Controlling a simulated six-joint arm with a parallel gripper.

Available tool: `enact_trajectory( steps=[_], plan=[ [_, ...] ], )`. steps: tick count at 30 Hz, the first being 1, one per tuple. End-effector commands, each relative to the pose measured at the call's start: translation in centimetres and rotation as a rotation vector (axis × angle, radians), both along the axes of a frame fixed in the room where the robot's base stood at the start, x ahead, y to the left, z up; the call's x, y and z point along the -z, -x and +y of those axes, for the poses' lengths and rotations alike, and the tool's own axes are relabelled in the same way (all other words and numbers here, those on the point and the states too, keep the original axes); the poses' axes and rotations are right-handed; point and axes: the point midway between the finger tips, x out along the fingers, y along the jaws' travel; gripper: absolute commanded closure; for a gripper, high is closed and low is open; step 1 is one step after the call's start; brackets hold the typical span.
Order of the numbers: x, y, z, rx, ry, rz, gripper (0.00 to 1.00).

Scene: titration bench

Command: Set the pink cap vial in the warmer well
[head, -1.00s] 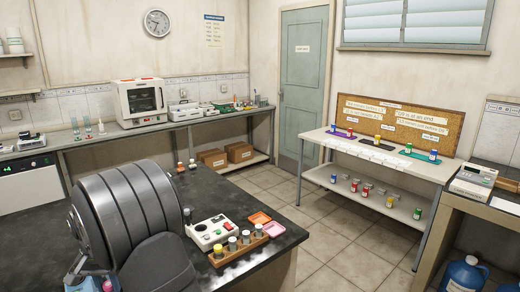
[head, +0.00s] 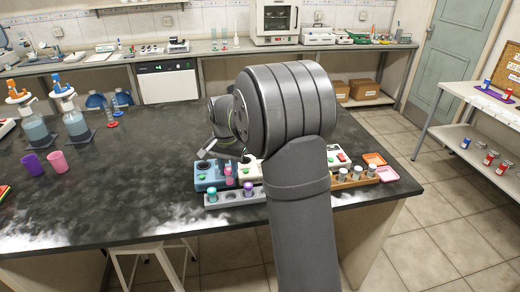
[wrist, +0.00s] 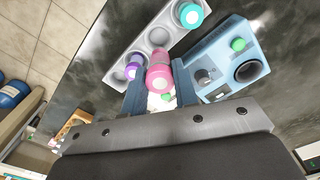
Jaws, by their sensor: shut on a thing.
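The pink cap vial (wrist: 158,75) is between the two fingers of my gripper (wrist: 160,86) in the wrist view, and the gripper is shut on it. In the head view the vial (head: 228,174) shows just above the grey rack and beside the blue box. The blue box (wrist: 218,52), which looks like the warmer, has a green button, a small knob and a dark, empty-looking round well (wrist: 247,72). It also shows in the head view (head: 207,180). My arm partly hides the gripper (head: 229,160) in the head view.
A grey rack (wrist: 121,50) beside the vial holds a teal-capped vial (wrist: 190,14) and a purple-capped vial (wrist: 133,70). Pale boxes with buttons, a wooden rack (head: 352,180) and an orange tray (head: 374,159) lie to the right.

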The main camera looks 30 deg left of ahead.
Motion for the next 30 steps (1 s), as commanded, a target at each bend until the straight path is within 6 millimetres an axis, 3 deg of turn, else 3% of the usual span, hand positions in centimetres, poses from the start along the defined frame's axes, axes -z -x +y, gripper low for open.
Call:
enact_trajectory(
  steps=[5,12,18,24,30],
  plan=[
    [-0.3,-3.0,1.6,0.023,0.000,0.000,0.88],
    [-1.0,-9.5,4.3,0.071,-0.001,-0.001,0.88],
    [-1.3,-13.7,5.3,0.104,-0.001,-0.001,0.88],
    [-1.4,-15.6,5.6,0.120,0.000,-0.001,0.88],
    [-1.0,-15.8,5.6,0.122,0.000,0.000,0.88]
  ],
)
